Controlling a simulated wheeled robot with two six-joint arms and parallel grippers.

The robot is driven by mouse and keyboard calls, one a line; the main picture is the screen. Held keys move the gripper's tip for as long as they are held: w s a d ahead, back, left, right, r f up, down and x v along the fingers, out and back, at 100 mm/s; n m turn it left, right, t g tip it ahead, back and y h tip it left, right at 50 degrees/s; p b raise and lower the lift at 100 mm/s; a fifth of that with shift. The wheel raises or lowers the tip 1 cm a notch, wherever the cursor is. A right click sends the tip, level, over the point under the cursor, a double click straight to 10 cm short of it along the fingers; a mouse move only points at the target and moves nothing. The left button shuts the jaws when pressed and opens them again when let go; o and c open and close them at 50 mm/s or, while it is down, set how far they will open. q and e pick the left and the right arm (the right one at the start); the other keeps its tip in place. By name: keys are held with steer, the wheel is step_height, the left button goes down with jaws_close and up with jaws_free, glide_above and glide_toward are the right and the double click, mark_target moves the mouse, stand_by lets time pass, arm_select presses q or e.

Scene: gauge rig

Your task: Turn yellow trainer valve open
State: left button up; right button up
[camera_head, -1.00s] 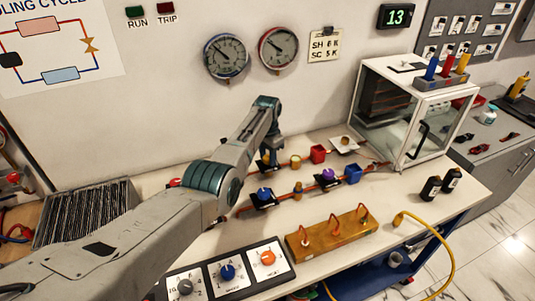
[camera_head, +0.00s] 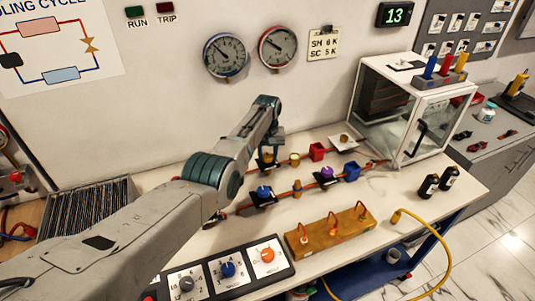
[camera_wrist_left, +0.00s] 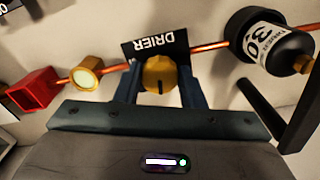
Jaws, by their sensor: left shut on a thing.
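The yellow valve knob (camera_wrist_left: 160,75) is on the copper pipe line in front of a black plate marked DRIER (camera_wrist_left: 155,47). It also shows in the head view (camera_head: 267,158), mostly hidden under my left gripper. A dark line on the knob face points toward the bottom of the wrist view. My left gripper (camera_wrist_left: 160,92) is shut on the knob, with one finger at each side. In the head view the left arm comes in from the left and reaches down to the back pipe. My right gripper is not in view.
On the same pipe are a brass-ringed fitting (camera_wrist_left: 88,74), a red block (camera_wrist_left: 34,91) and a black cylinder (camera_wrist_left: 275,45). The front pipe has blue (camera_head: 264,191) and purple (camera_head: 327,173) knobs. A glass-fronted cabinet (camera_head: 408,110) stands right.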

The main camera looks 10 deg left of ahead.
mark_target(268, 156)
arm_select(q)
steer(key=shift+w+r+n, duration=0.1)
steer(key=shift+r+n, duration=0.05)
steer(key=shift+n, duration=0.75)
steer(key=o, duration=1)
step_height(268, 156, up, 11)
steer(key=b, duration=0.1)
